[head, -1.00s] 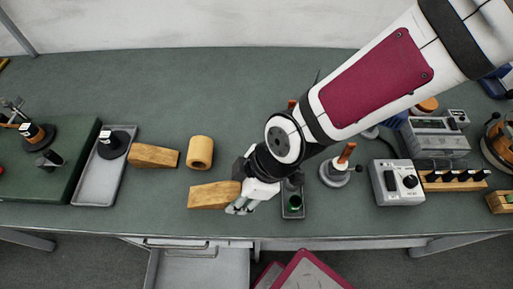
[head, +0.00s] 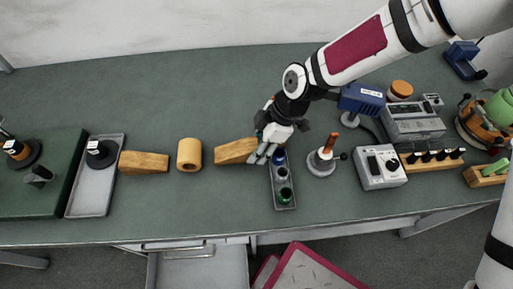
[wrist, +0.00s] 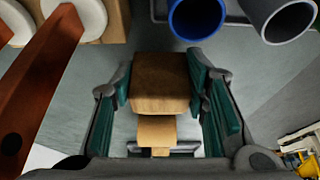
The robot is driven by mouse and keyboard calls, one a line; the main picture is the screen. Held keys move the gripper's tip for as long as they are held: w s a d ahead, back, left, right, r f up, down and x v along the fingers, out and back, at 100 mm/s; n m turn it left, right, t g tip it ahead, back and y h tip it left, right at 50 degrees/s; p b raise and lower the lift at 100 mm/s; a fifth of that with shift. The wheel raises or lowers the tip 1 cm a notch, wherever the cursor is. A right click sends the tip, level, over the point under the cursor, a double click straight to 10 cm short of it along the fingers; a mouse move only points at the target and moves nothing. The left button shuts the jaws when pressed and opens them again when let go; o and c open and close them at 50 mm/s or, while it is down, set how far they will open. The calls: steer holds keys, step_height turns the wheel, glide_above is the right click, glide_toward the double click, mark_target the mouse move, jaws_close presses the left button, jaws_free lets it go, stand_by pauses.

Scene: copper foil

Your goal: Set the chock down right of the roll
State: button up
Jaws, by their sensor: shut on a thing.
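The roll (head: 189,154) is a tan cylinder with a hole, standing on the green bench. A wooden wedge-shaped chock (head: 235,151) is right of the roll with a small gap between them. My gripper (head: 262,151) is shut on this chock's right end. In the wrist view the chock (wrist: 160,80) sits between my two green-padded fingers (wrist: 162,95). I cannot tell whether its underside touches the bench. A second, similar wooden chock (head: 144,162) lies left of the roll.
A stand with a reddish handle (head: 322,160) is further right. A grey tray (head: 90,199) lies at the left. The bench behind the roll is clear.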

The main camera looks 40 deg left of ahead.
steer(key=shift+f, duration=0.7)
steer(key=shift+f, duration=0.1)
steer(key=o, duration=1)
steer(key=shift+c, duration=0.2)
steer(key=v, duration=1.2)
steer(key=shift+b, duration=0.35)
steer(key=shift+s+a, duration=0.1)
